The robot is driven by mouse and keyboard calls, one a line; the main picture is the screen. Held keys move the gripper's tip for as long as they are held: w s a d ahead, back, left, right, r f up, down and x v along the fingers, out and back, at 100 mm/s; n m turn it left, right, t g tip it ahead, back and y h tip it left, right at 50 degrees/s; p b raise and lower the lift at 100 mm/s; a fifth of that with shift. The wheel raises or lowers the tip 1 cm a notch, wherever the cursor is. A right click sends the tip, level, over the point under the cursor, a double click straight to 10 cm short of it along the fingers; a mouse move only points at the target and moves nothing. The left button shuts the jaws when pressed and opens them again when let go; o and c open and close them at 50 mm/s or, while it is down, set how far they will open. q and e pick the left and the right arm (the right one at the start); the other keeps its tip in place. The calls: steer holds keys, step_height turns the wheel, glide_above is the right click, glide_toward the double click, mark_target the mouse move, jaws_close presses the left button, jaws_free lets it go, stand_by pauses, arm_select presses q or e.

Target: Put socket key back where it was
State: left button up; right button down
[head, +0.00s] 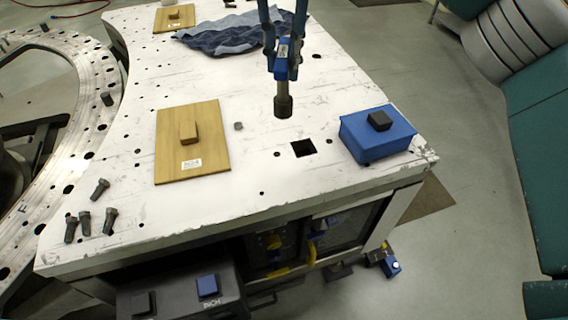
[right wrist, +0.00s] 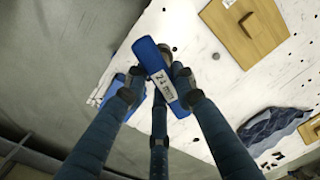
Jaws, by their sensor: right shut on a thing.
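The socket key (head: 283,104) has a blue handle with a white label and a dark round socket end pointing down. My right gripper (head: 283,52) is shut on its blue handle and holds it upright over the white table, above and slightly left of the square hole (head: 303,148) in the top. In the right wrist view my gripper's fingers (right wrist: 157,88) close around the blue handle (right wrist: 160,75), whose label reads about "24 mm". The socket end is mostly hidden there behind the handle. My left gripper is not in view.
A blue box (head: 372,148) with a black knob stands right of the hole. A wooden board (head: 205,150) with a block handle lies left. A blue cloth (head: 225,36) and another board (head: 165,20) lie at the back.

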mark_target(289, 99)
step_height(289, 99, down, 20)
steer(key=p, duration=0.3)
steer(key=shift+d+r+p, duration=0.15)
steer(key=shift+d+p, duration=0.05)
steer(key=shift+p, duration=0.15)
steer(key=c, duration=1.4)
jaws_free()
steer(key=shift+c, duration=0.2)
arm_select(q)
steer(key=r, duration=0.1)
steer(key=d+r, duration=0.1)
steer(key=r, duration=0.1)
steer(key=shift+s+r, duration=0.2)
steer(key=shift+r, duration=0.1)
arm_select(e)
step_height(289, 99, up, 11)
steer(key=b, duration=0.3)
steer(key=shift+d+r, duration=0.1)
steer(key=shift+r, duration=0.1)
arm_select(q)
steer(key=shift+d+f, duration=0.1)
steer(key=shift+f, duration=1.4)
arm_select(e)
steer(key=shift+r, duration=0.45)
